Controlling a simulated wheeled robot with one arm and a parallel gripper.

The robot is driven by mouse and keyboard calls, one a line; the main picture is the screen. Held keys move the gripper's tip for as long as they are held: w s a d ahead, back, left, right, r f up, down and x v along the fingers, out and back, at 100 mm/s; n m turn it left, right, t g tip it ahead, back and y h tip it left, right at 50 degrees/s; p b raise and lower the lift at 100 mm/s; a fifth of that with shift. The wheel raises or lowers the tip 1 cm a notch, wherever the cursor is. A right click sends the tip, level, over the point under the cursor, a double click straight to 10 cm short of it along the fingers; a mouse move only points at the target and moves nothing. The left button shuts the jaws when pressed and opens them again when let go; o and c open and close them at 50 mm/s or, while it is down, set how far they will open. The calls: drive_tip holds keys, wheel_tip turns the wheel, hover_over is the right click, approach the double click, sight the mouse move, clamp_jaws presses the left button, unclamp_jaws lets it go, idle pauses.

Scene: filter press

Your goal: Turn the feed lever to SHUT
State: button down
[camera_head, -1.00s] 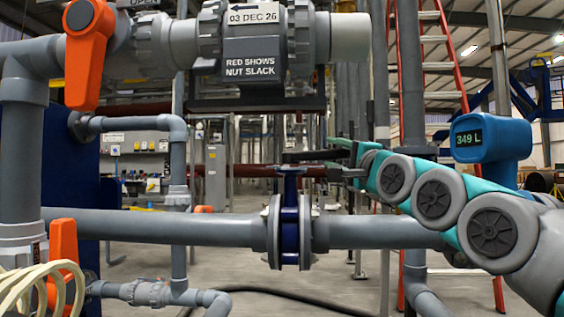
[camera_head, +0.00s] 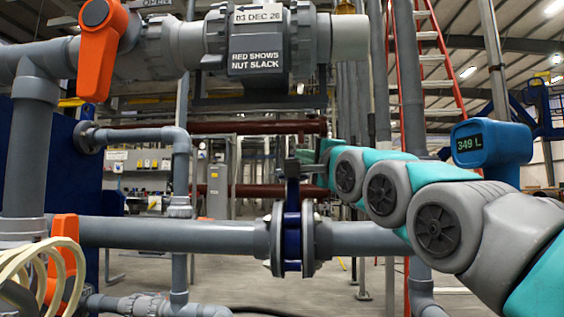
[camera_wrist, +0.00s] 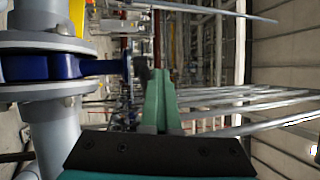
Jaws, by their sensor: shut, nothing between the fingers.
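A blue valve (camera_head: 292,236) sits between grey flanges in the middle pipe. Its stem rises to a dark top piece (camera_head: 292,168), which seems to be the feed lever; no label shows on it. In the wrist view the blue valve (camera_wrist: 40,67) lies on its side, with the dark lever end (camera_wrist: 140,66) by the fingertips. My gripper (camera_wrist: 155,78) is shut and empty, with its green fingers right beside that end. I cannot tell whether they touch. In the head view my gripper is mostly hidden behind my arm, just right of the stem top.
An orange handle (camera_head: 99,50) hangs on the upper left pipe, and another orange handle (camera_head: 66,258) is lower left behind cream hose coils (camera_head: 30,268). A dated grey block (camera_head: 258,50) hangs above. A blue display reading 349 L (camera_head: 490,143) stands right.

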drive_tip(key=shift+s+a+b, duration=0.1)
drive_tip(key=shift+a+b, duration=0.8)
drive_tip(key=shift+a, duration=1.25)
drive_tip(key=c, duration=1.5)
unclamp_jaws()
drive_tip(key=shift+c, duration=0.2)
drive_tip(key=o, duration=1.1)
drive_tip(key=shift+o, duration=0.2)
drive_tip(key=b+v, duration=0.4)
drive_tip(key=v, duration=0.5)
